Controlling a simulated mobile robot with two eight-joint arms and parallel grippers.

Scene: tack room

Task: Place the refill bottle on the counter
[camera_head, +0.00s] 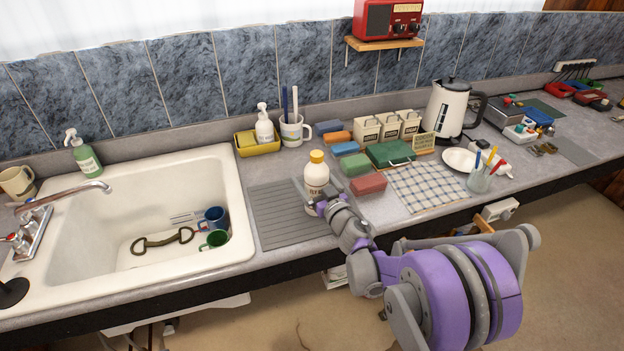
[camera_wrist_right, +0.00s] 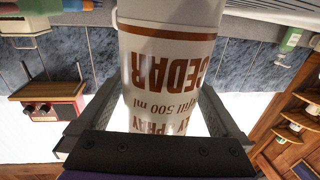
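The refill bottle (camera_head: 316,176) is white with a yellow cap and brown lettering. It is upright over the right end of the ribbed grey drying mat (camera_head: 277,226), on the counter (camera_head: 410,222) right of the sink. I cannot tell whether its base touches the surface. My right gripper (camera_head: 322,206) is around its lower part. In the right wrist view the bottle (camera_wrist_right: 172,75) fills the space between the two fingers (camera_wrist_right: 160,100), its "CEDAR" print upside down. My left gripper is not in view.
Coloured blocks (camera_head: 367,184) and a checked cloth (camera_head: 422,186) lie right of the bottle. Behind it stand a mug with brushes (camera_head: 293,132) and a yellow caddy (camera_head: 257,143). The white sink (camera_head: 140,200) is on the left. A kettle (camera_head: 447,106) stands farther right.

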